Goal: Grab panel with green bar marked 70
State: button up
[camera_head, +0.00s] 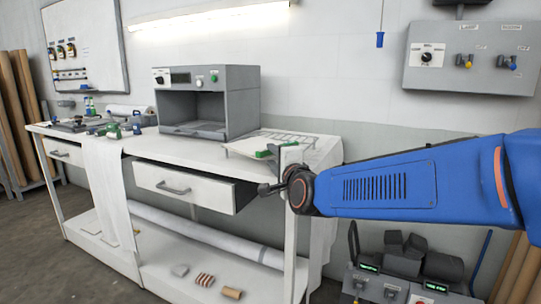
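A pale flat panel (312,152) with a frame-like pattern lies at the right end of the white workbench. Small green pieces (114,131) also lie among tools on the left part of the bench; no marking is legible there. My blue arm reaches in from the right. My dark gripper (268,188) is at the bench's right front, in front of and below the green bar in the picture. Its fingers are too small and dark to judge.
A grey box-shaped device (207,100) stands at the back of the workbench (190,146). A drawer (184,186) sticks out at the front. White cloth (108,190) hangs over the front edge. A control unit with green displays (405,268) stands at lower right. Grey floor is free at left.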

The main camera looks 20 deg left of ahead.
jog(key=shift+w+a, duration=0.35)
jog(key=shift+w, duration=0.15)
grip_shut()
jog(key=shift+r, duration=1.3)
jog(key=shift+s, duration=0.1)
jog(key=s+d+r, duration=0.5)
jog(key=s+d, duration=0.4)
jog(key=s, duration=0.1)
jog(key=shift+s, duration=0.25)
